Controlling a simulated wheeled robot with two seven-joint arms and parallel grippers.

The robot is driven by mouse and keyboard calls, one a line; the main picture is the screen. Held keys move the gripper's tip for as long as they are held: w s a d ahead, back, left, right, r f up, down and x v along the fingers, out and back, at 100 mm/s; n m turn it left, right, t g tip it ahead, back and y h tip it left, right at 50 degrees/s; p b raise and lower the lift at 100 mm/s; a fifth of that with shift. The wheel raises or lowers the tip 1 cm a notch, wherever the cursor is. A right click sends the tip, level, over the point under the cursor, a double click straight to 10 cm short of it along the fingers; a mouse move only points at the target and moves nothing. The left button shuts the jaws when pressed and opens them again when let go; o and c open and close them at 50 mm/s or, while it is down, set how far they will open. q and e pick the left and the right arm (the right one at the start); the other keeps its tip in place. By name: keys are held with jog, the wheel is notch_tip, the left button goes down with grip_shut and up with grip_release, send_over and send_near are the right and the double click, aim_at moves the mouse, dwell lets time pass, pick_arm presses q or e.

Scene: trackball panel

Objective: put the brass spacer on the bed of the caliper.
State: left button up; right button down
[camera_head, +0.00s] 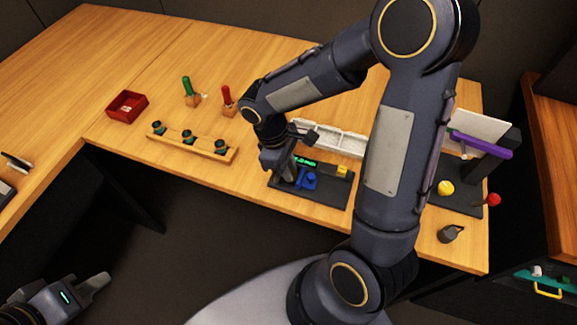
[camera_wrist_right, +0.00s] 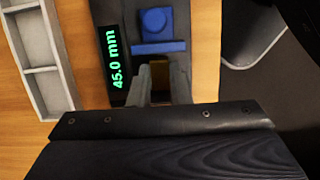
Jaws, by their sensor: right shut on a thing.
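The caliper (camera_head: 308,163) lies on a dark base plate on the table, with a green-lit display and a blue slide with a knob (camera_head: 306,180). In the right wrist view its display (camera_wrist_right: 117,62) reads 45.0 mm, beside the blue bar (camera_wrist_right: 158,47). My right gripper (camera_head: 280,172) is low over the caliper's left part. It is shut on a small brownish piece, apparently the brass spacer (camera_wrist_right: 160,76), mostly hidden between the fingers (camera_wrist_right: 152,84). I cannot tell whether it touches the bed. My left gripper (camera_head: 92,286) is off the table at lower left.
A white compartment tray (camera_head: 345,142) stands behind the caliper. A yellow piece (camera_head: 343,170) sits at the caliper's right end. A wooden rack (camera_head: 190,142), red box (camera_head: 127,106) and green and red-handled tools are further left. A trackball panel (camera_head: 462,196) is right, behind my arm.

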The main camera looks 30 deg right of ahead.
jog(key=shift+f, duration=0.15)
jog(key=c, duration=1.3)
grip_release()
jog(key=shift+c, duration=0.2)
jog(key=p+v, duration=0.1)
jog(key=v, duration=1)
jog(key=s+r+m+t+y, duration=0.2)
jog(key=s+m+t+y, duration=0.1)
jog(key=s, duration=0.4)
jog(key=s+r+m+t+y, duration=0.2)
jog(key=s+m+t, duration=0.3)
jog(key=s+m, duration=0.1)
jog(key=shift+s+d+m+y, duration=0.4)
jog(key=shift+s+d, duration=0.05)
jog(key=shift+s, duration=0.1)
